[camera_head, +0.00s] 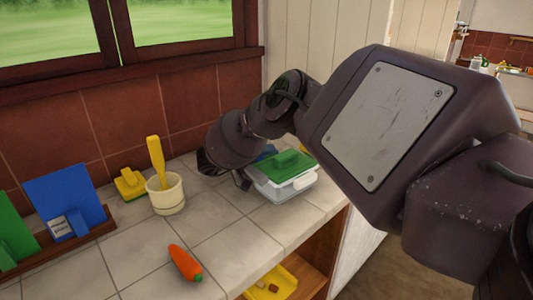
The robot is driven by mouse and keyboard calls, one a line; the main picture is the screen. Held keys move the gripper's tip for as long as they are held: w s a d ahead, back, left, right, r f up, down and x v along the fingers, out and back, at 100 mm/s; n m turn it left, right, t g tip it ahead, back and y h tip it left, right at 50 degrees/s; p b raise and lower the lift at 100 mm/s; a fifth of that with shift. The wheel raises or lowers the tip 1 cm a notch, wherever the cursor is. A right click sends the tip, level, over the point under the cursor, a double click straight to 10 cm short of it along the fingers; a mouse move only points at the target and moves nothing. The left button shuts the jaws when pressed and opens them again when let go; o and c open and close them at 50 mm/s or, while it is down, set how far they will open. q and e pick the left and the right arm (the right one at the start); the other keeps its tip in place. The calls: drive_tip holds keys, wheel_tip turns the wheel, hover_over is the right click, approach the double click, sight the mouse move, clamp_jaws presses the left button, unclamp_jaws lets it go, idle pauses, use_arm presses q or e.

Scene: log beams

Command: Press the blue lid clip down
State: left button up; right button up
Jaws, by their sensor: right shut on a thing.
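A clear food box with a green lid (284,165) stands on the tiled counter near its right edge. A white clip (304,181) shows on its front right side. A small patch of blue (265,153), which looks like the blue lid clip, shows at the lid's back left, partly hidden by my right arm. My right gripper (242,180) is at the box's left side, pointing down, shut and touching or very near the box; its grip is mostly hidden. My left gripper is not in view.
A cream cup (166,195) with a yellow utensil (157,160) and a yellow block-like item (130,184) stand left of the gripper. A carrot (185,263) lies in front. A rack with blue (66,200) and green (14,235) boards is at left. A yellow tray (274,284) sits below.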

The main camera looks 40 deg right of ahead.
idle(0.3)
drive_tip(key=o, duration=1)
drive_tip(key=shift+a, duration=0.1)
drive_tip(key=shift+b+v, duration=0.3)
drive_tip(key=shift+v, duration=3.6)
